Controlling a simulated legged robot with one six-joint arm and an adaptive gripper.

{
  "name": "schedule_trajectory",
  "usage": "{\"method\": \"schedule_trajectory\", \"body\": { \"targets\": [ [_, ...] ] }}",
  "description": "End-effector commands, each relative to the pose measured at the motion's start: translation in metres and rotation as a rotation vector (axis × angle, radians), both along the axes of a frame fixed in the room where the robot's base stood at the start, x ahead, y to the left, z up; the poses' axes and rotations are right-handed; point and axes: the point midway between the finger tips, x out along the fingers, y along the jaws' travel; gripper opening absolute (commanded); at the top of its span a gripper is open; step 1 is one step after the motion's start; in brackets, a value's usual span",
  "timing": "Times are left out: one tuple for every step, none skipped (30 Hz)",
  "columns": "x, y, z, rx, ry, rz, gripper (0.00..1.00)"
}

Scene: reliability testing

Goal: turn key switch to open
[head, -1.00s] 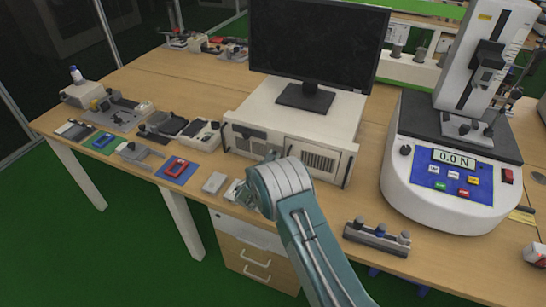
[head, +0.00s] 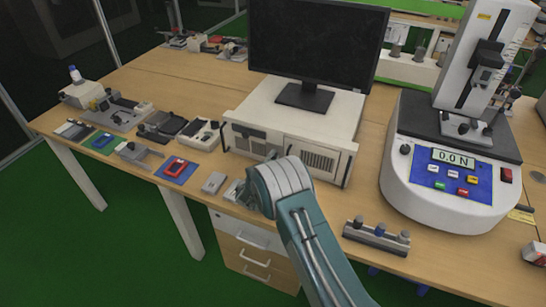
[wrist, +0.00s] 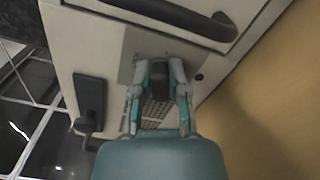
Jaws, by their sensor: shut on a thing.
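A small dark knob (wrist: 160,84), which looks like the key switch, sits on a grey metal plate (wrist: 127,62) on the front of a white case. In the wrist view my gripper (wrist: 160,72) has a finger on each side of the knob and is shut on it. The knob's turned position and any markings are hard to make out. In the head view the white case (head: 245,112) stands on the table under a monitor. My arm hides part of its front, and the hold on the knob is not clear there.
The wrist view shows a dark curved handle (wrist: 188,17) and a black latch-like part (wrist: 90,97) close to my gripper. A force tester (head: 425,190) stands at right. A holder with knobs (head: 375,237) lies near the front edge. Several small devices fill the table's left side.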

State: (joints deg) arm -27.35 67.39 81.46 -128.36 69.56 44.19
Motion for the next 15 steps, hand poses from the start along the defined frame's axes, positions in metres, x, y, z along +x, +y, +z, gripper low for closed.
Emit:
{"method": "schedule_trajectory", "body": {
  "targets": [
    [-0.0005, 0.0002, -0.0027, 0.038, -0.008, 0.002, 0.0],
    [-0.0005, 0.0001, -0.003, 0.063, -0.017, 0.002, 0.0],
    [-0.0005, 0.0, -0.0032, 0.094, -0.028, 0.002, 0.0],
    [-0.0006, -0.0001, -0.0034, 0.117, -0.036, 0.002, 0.0],
    [-0.0007, -0.0002, -0.0036, 0.137, -0.043, 0.002, 0.0],
    [-0.0007, -0.0003, -0.0039, 0.165, -0.053, 0.002, 0.0],
    [-0.0008, -0.0003, -0.0041, 0.185, -0.06, 0.002, 0.0],
    [-0.0008, -0.0003, -0.0044, 0.205, -0.067, 0.002, 0.0],
    [-0.0009, -0.0004, -0.0046, 0.227, -0.075, 0.001, 0.0],
    [-0.0009, -0.0005, -0.0048, 0.243, -0.081, 0.001, 0.0],
    [-0.0009, -0.0005, -0.005, 0.259, -0.086, 0.001, 0.0],
    [-0.001, -0.0006, -0.0052, 0.277, -0.092, 0.001, 0.0],
    [-0.0011, -0.0006, -0.0055, 0.291, -0.098, 0.001, 0.0],
    [-0.0011, -0.0006, -0.0056, 0.302, -0.101, 0.001, 0.0],
    [-0.0011, -0.0007, -0.0057, 0.317, -0.106, 0.0, 0.0]
  ]
}}
